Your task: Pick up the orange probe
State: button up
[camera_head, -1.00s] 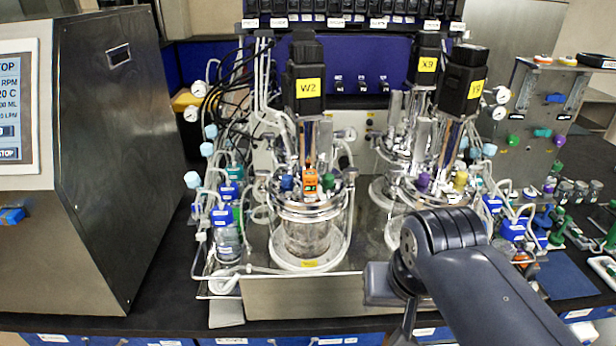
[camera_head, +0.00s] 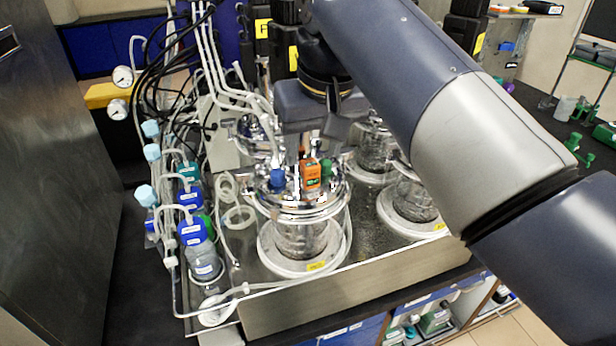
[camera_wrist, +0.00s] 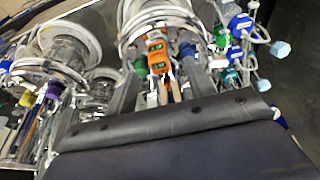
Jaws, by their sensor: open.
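The orange probe (camera_head: 311,176) stands in the lid of the near glass vessel (camera_head: 298,235), with a blue cap (camera_head: 277,179) on its left and a green cap (camera_head: 326,168) on its right. In the wrist view the orange probe (camera_wrist: 157,52) shows beyond and between the spread fingers of my gripper (camera_wrist: 162,80). In the head view my gripper (camera_head: 318,138) is just above the probe, its fingers partly hard to make out against the metal. It is open and appears to hold nothing.
More glass vessels (camera_head: 409,195) stand to the right on the metal tray (camera_head: 350,285). Tubing and blue-capped bottles (camera_head: 203,255) crowd the left. A tall grey cabinet (camera_head: 50,170) stands at far left. Dark motor heads (camera_head: 463,35) rise behind my arm.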

aim_at(313, 167)
jog(key=p+x, duration=0.1)
jog(key=x, duration=0.6)
jog(key=shift+d+f, duration=0.15)
jog(key=shift+f, duration=0.1)
grip_shut()
dwell(0.3)
